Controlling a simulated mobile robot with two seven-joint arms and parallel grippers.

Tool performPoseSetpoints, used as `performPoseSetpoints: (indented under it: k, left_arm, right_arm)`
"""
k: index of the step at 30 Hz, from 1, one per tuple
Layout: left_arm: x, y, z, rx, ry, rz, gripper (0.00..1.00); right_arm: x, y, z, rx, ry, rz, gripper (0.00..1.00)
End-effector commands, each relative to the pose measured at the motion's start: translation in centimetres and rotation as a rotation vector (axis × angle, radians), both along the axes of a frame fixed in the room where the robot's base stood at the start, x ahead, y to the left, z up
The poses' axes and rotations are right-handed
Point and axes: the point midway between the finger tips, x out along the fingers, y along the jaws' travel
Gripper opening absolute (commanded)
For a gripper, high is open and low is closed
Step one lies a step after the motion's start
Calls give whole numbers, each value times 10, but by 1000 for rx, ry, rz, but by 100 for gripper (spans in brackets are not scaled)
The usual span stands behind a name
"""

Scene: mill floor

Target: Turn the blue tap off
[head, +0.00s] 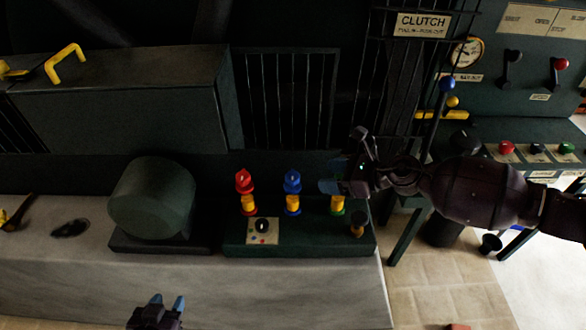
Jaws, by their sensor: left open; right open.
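The blue tap (292,182) stands upright on a dark green base (300,245) on the bench. It has a blue top and a yellow body. A red tap (244,181) stands to its left. A third tap with a green collar (337,210) stands to its right, its top hidden by my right gripper. My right gripper (327,186) is open, just right of the blue tap, with a visible gap between them. My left gripper (167,302) is open and empty at the bottom edge, in front of the bench.
A small panel with a black knob (262,226) sits in front of the taps. A rounded green housing (152,198) stands to their left. A console with levers and buttons (535,150) is at the right. The bench front (250,290) is clear.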

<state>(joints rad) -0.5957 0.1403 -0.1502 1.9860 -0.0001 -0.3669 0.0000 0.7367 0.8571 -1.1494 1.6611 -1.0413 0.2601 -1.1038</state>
Motion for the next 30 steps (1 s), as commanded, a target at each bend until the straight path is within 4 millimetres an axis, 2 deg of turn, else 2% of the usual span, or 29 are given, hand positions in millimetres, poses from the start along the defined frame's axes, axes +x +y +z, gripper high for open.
performPoseSetpoints:
  k: [8,21,30]
  left_arm:
    - [-9,2,-3,1,17,4,43]
    - [-1,1,2,2,-1,0,43]
    - [0,1,-1,2,0,-1,43]
  right_arm:
    - [7,16,-5,-5,-23,11,62]
    - [31,75,-33,-4,-19,8,62]
    - [38,92,-40,-5,-20,8,62]
